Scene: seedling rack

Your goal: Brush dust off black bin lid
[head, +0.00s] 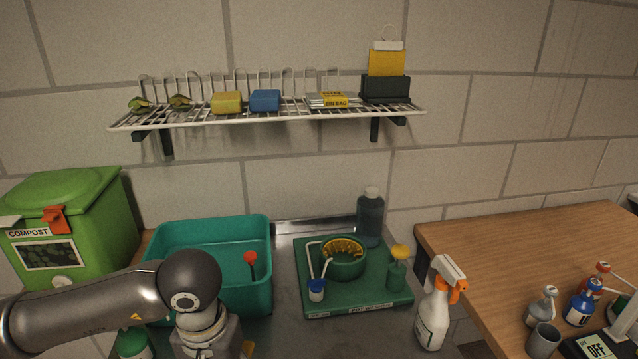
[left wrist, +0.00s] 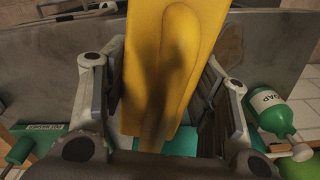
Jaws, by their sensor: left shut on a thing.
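My left gripper (left wrist: 162,100) is shut on a yellow piece (left wrist: 185,45) with a raised rounded ridge, which fills the middle of the left wrist view between the two fingers. I cannot tell if it is a brush, and no bristles show. In the head view my left arm comes in from the lower left, and its gripper hangs at the bottom edge, mostly cut off. A small bit of yellow (head: 248,349) shows beside it. No black bin lid and no dust can be made out in either view. My right gripper is not in view.
A teal tub (head: 258,232) stands behind my left gripper. A green tray (head: 390,299) with a ring-shaped holder lies to its right. A spray bottle (head: 433,318), green compost bin (head: 65,205) and soap bottle (left wrist: 270,110) stand around. A wire shelf (head: 210,118) hangs above; the wooden table (head: 510,245) has free room.

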